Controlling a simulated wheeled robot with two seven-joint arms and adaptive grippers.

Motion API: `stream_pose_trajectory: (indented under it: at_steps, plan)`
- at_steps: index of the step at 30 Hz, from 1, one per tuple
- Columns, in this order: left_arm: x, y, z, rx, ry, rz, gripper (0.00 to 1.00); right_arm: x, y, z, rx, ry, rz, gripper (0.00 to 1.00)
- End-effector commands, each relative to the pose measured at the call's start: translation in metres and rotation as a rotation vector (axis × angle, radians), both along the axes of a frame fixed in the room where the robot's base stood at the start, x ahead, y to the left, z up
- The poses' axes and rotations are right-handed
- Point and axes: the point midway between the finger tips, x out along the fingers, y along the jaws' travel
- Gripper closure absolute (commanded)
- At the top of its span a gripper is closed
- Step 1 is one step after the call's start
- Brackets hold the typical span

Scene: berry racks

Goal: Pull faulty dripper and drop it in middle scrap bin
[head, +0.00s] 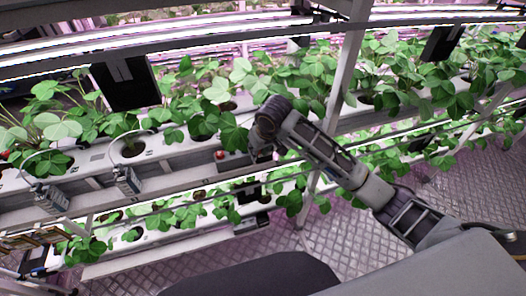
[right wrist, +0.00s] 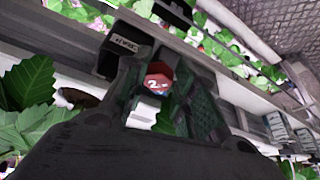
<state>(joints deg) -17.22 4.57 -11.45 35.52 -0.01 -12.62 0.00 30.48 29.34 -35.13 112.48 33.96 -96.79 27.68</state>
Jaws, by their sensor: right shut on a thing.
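My right gripper (right wrist: 165,95) is shut on a small piece with a red, faceted cap (right wrist: 158,77) marked with a white 2 and a pale part just below it. In the head view the right gripper (head: 258,152) is at the front of the white plant gutter, left of the rack post, and its fingers are largely hidden. A small red spot (head: 220,155) shows just left of it; I cannot tell whether it is the same piece. Dark labelled boxes (right wrist: 122,46) lie beyond the fingers in the wrist view. I cannot tell which is the middle scrap bin. My left gripper is out of view.
White gutters (head: 180,150) with strawberry plants run across the rack. Grey units with tubes (head: 128,180) hang on the front rail at the left. A slanted post (head: 347,65) stands right of the gripper. The patterned floor (head: 350,225) is open in front.

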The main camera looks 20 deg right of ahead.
Motion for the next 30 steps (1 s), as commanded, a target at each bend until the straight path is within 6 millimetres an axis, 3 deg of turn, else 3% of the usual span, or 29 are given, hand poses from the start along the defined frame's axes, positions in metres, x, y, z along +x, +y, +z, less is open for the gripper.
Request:
stream_pose_trajectory:
  at_steps: [16,30]
  plan:
    - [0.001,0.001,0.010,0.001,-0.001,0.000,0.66,0.021,-0.007,0.044,-0.003,-0.002,0.037,0.83]
    - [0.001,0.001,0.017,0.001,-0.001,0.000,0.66,0.036,-0.032,0.079,-0.003,-0.002,0.005,0.83]
